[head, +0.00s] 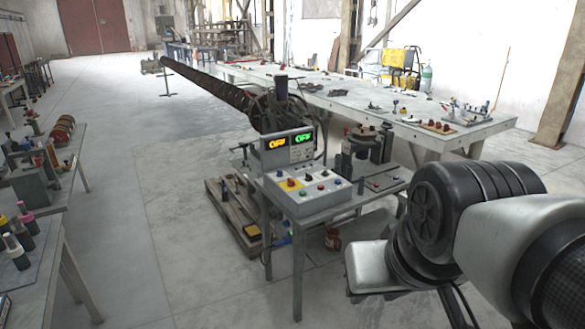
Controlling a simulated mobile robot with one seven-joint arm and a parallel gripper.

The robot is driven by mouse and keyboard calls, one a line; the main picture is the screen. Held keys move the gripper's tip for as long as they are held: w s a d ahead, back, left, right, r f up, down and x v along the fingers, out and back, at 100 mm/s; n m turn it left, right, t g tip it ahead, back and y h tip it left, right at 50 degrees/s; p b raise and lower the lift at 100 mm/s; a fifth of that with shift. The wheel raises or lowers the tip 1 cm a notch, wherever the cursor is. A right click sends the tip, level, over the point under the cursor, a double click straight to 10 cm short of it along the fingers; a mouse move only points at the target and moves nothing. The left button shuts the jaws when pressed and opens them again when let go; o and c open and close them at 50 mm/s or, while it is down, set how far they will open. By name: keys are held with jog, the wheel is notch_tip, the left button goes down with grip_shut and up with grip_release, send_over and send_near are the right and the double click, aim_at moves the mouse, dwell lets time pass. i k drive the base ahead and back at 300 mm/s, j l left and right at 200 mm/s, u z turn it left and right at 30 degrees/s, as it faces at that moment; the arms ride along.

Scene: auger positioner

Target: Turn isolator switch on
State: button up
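A grey control box (310,195) with several coloured buttons and knobs on its sloped face stands on a small metal table in the middle of the head view. A yellow patch with a red part (290,184) sits on the left of its face; it may be the isolator switch, but its position is too small to tell. Behind the buttons stands a display unit (287,149) with an orange readout and a green readout, both seeming to read "OFF". My arm fills the lower right, to the right of the control box. My gripper is not visible.
The small metal table (298,265) has thin legs. A long auger (215,88) runs back from behind it. A wooden pallet (235,215) lies to its left. A long grey workbench (440,135) holds tools behind. Left benches (45,245) hold parts.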

aim_at(291, 183)
jog(key=i+u, duration=0.1)
jog(key=i, duration=0.5)
jog(key=i+l, duration=0.15)
jog(key=i, duration=0.45)
jog(key=i+l+u, duration=0.15)
jog(key=i, duration=0.45)
jog(key=i+l, duration=0.15)
jog(key=i, duration=0.45)
jog(key=j+u, duration=0.05)
